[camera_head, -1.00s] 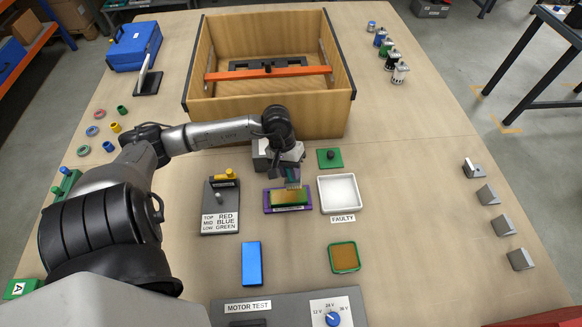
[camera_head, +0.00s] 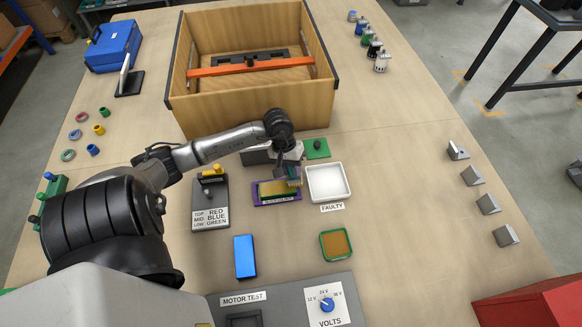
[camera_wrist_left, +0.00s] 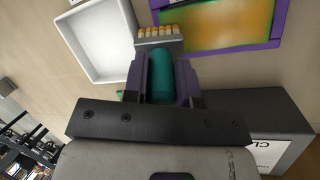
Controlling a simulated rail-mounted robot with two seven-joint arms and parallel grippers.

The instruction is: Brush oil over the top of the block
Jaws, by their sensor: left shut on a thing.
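The block (camera_head: 273,188) lies in a purple holder (camera_head: 262,203) in the middle of the table. In the left wrist view, its top (camera_wrist_left: 215,25) is orange-yellow in the middle and greenish along the edges. My left gripper (camera_head: 289,170) is shut on the green handle of a brush (camera_wrist_left: 161,72). The brush's pale orange-tipped bristles (camera_wrist_left: 160,33) are at the block's right end in the head view; whether they touch the top I cannot tell. My right gripper is out of view.
A white tray (camera_head: 344,195) labelled FAULTY stands close right of the holder. A green square with a knob (camera_head: 317,148) and a wooden crate (camera_head: 262,119) are behind. A green-rimmed brown pad (camera_head: 323,250) and blue block (camera_head: 245,256) lie in front.

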